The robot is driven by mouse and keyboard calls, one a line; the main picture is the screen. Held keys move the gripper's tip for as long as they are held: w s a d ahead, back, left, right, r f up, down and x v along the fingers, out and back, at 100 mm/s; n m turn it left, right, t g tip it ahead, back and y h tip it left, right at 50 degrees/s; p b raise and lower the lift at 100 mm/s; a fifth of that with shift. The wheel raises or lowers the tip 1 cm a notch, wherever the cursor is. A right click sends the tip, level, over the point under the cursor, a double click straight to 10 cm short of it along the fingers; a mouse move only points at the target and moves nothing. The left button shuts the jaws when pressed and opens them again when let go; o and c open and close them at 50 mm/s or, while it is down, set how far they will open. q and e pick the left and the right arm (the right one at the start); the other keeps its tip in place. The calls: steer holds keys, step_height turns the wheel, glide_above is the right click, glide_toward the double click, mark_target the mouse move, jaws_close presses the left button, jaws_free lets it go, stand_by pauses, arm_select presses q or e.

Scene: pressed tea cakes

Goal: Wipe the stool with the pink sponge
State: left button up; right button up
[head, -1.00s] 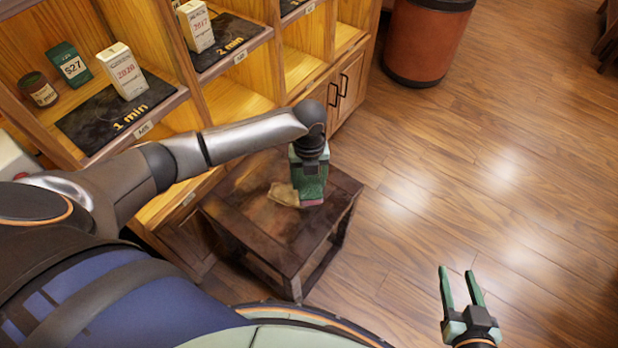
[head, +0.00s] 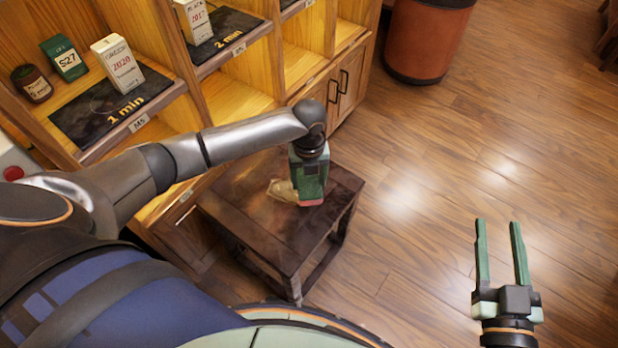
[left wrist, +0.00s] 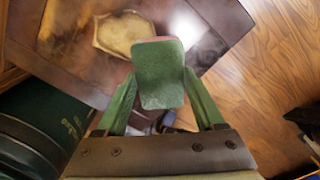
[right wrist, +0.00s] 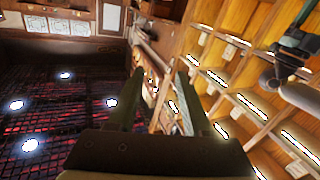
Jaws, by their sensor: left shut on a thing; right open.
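The stool (head: 262,230) is low, with a dark brown, worn square wooden top, in front of the shelves. My left gripper (head: 311,190) is over its far right part, pointing down. It is shut on the sponge (left wrist: 160,75), which shows a green face and a thin pink edge. In the head view the pink side (head: 311,202) shows low, close to the stool top; I cannot tell whether it touches. The stool top (left wrist: 60,70) also shows in the left wrist view. My right gripper (head: 499,226) is open and empty over the floor at right.
A tan, brown-edged flat patch (left wrist: 122,35) is on the stool beside the sponge; I cannot tell what it is. Wooden shelves (head: 232,98) with boxes and tins stand behind the stool. A reddish-brown bin (head: 428,40) stands at the back. The floor at right is clear.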

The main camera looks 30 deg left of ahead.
arm_select(q)
steer(key=shift+f+b, duration=1.6)
steer(key=shift+b, duration=0.1)
arm_select(e)
steer(key=s+a+r+n+t+y, duration=0.1)
steer(key=s+r+n+t+y, duration=0.1)
steer(key=r, duration=0.6)
steer(key=s+r+n+t+y, duration=0.2)
steer(key=s+r+n+y, duration=0.3)
steer(key=r+y, duration=0.3)
steer(key=shift+s+a+r+n+t, duration=0.15)
steer(key=shift+a+r+n+t, duration=0.3)
steer(key=shift+r, duration=0.3)
steer(key=shift+d, duration=0.1)
arm_select(q)
steer(key=shift+f+b, duration=0.5)
steer(key=shift+f, duration=0.6)
arm_select(e)
steer(key=shift+f, duration=0.45)
